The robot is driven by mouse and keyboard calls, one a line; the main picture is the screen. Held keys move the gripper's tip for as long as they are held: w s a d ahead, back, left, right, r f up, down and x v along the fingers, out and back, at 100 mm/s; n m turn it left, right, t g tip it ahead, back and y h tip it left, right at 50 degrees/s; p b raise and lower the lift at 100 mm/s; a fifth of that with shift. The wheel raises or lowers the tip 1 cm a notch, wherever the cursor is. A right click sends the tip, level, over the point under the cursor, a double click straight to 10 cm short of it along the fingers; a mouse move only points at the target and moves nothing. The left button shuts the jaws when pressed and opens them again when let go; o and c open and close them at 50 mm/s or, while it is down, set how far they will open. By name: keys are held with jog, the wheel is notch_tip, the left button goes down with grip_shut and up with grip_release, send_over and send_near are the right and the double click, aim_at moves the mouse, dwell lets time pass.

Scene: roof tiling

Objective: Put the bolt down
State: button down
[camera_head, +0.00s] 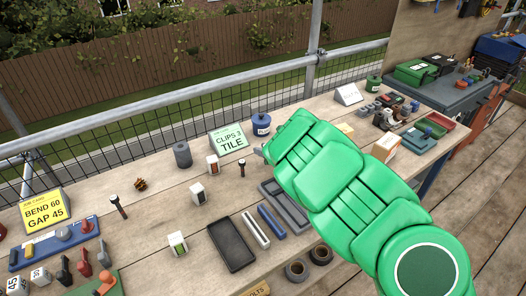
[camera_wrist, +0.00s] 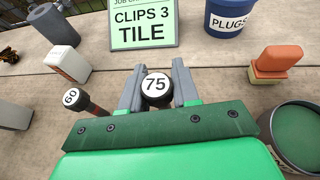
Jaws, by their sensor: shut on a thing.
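In the wrist view my gripper (camera_wrist: 157,90) is shut on a bolt (camera_wrist: 156,88) with a round black head and a white disc marked 75. Its shaft is hidden behind the head, so I cannot tell whether its lower end touches the bench. A second bolt (camera_wrist: 74,98), marked 60, is just left of the fingers, apart from them. In the head view my green arm covers most of my gripper (camera_head: 261,152), and the held bolt is not clearly visible. A dark bolt (camera_head: 241,168) stands on the bench left of it.
A green CLIPS 3 TILE sign (camera_head: 228,138) and a blue PLUGS tub (camera_head: 261,124) stand behind my gripper. White blocks (camera_head: 198,193), a grey tray (camera_head: 285,206) and a black tablet-like slab (camera_head: 231,244) lie nearby. Some bare wood (camera_head: 150,215) shows at left.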

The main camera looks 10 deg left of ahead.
jog(key=shift+f, duration=0.4)
jog(key=c, duration=0.8)
grip_release()
jog(key=shift+f, duration=0.1)
jog(key=shift+s+d+r, duration=0.3)
jog(key=shift+r, duration=0.1)
jog(key=shift+v, duration=5.5)
jog(key=shift+f, duration=0.15)
